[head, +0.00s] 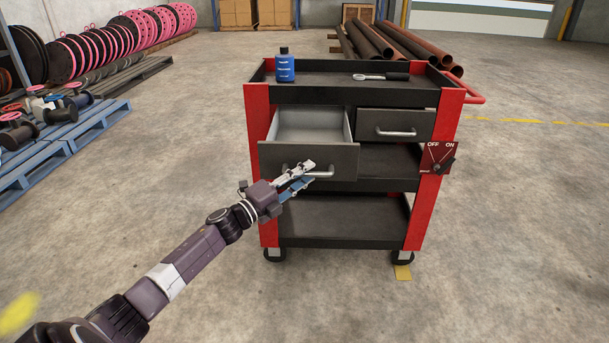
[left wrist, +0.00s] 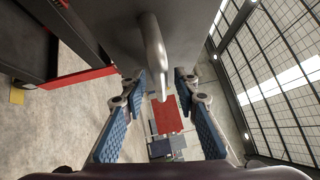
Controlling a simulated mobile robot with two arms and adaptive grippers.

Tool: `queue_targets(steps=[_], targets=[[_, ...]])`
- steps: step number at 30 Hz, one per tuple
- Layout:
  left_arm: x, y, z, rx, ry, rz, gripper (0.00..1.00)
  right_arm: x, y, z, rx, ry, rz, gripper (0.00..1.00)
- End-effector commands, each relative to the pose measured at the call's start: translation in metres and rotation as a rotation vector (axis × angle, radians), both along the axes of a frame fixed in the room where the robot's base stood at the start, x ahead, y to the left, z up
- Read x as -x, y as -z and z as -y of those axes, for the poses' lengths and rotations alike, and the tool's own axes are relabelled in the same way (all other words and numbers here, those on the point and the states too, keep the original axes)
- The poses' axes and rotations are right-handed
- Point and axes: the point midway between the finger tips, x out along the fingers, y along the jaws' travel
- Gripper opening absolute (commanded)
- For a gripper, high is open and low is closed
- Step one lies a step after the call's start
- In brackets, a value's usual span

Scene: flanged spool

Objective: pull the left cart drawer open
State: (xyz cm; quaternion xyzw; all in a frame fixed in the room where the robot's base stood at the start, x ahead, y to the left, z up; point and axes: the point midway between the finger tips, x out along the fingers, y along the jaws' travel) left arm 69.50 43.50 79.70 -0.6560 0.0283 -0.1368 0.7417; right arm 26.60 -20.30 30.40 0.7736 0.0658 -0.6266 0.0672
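The left cart drawer (head: 308,160) stands pulled out, and its empty grey inside shows from above in the head view. Its bar handle (head: 322,175) is on the dark front panel. My left gripper (head: 304,177) is at the handle, with its fingers in front of the drawer front. In the left wrist view the handle (left wrist: 154,55) stands between the two spread fingers (left wrist: 158,85), with a visible gap on each side. The gripper is open and holds nothing. The right drawer (head: 396,124) is shut. My right gripper is not in view.
The red and black cart (head: 340,97) carries a blue bottle (head: 284,66) and a wrench (head: 380,76) on top. An OFF/ON switch box (head: 438,157) is on its right post. A blue pallet (head: 62,135) stands at left. The floor in front is clear.

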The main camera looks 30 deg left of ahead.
Motion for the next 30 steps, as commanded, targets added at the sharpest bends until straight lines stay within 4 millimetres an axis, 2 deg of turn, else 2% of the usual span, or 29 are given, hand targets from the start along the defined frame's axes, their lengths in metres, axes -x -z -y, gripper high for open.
queue_targets(steps=[3, 8, 24, 30], targets=[[0.001, 0.0, 0.0, 0.0, 0.0, 0.0, 0.28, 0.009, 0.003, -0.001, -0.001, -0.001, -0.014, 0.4], [0.01, 0.003, -0.003, 0.001, -0.001, -0.002, 0.28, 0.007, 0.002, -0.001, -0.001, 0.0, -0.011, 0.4], [0.091, 0.015, -0.022, -0.001, 0.001, -0.003, 0.28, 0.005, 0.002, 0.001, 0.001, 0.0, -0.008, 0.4], [0.11, 0.017, -0.027, 0.001, 0.0, -0.001, 0.28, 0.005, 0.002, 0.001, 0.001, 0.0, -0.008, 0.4]])
